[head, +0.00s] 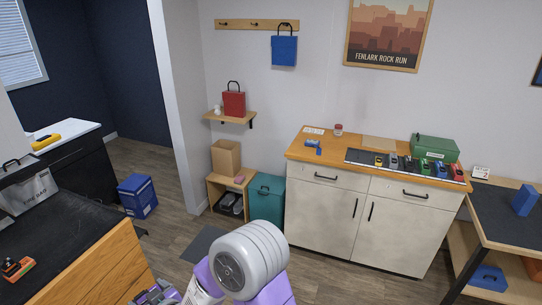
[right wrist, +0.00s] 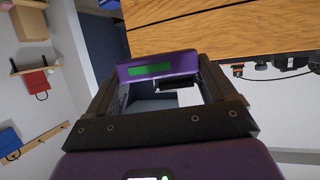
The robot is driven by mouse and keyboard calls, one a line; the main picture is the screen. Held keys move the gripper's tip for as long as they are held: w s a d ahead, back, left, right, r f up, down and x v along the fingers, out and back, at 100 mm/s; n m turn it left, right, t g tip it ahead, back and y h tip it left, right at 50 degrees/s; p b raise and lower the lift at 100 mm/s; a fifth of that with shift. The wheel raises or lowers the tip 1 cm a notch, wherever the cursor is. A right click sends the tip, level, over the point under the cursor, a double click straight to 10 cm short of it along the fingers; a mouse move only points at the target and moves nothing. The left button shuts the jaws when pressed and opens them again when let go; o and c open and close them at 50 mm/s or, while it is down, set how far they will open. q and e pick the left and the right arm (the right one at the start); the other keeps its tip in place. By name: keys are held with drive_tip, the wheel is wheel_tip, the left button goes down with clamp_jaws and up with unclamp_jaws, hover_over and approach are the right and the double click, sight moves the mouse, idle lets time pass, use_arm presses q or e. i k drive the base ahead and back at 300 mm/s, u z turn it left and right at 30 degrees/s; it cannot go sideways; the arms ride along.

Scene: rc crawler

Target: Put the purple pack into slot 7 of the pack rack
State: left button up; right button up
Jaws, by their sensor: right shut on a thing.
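The purple pack (right wrist: 187,63), with a green strip on its face, sits between the dark fingers of my right gripper (right wrist: 160,72) in the right wrist view. That gripper is shut on it. In the head view the pack cannot be made out; my purple and grey arm links fill the bottom middle. Slot numbers are unreadable. My left gripper is not in view.
The white cabinet (head: 320,197) carries the counter. A green box (head: 434,146) stands behind the rack; a blue item (head: 312,144) lies left of it. A dark workbench (head: 75,218) is at left, another bench (head: 500,215) at right. Open floor lies before the cabinet.

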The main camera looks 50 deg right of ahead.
sight(358, 161)
drive_tip(key=k, duration=0.25)
drive_tip(key=z, duration=2)
drive_tip(key=i, duration=1.1)
drive_tip(key=z, duration=0.7)
drive_tip(key=i, duration=1.6)
drive_tip(key=u, duration=0.55)
drive_tip(key=i, duration=0.3)
drive_tip(key=u, duration=0.2)
